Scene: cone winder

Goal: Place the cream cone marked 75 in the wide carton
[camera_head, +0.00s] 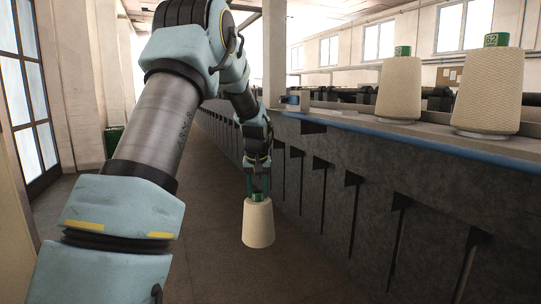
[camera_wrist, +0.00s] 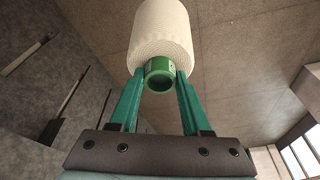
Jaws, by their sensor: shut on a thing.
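My gripper (camera_head: 258,188) is shut on the green tube top of a cream cone (camera_head: 258,224), which hangs upright below it over the aisle floor, beside the machine front. In the wrist view the gripper's two green fingers (camera_wrist: 160,80) hold the green tube end (camera_wrist: 160,76), with the cream cone (camera_wrist: 161,32) beyond them. I cannot read a number on the held cone. I see no wide carton in either view.
The winding machine (camera_head: 340,185) runs along the right, with dark brackets on its front. The aisle floor (camera_head: 215,215) is clear.

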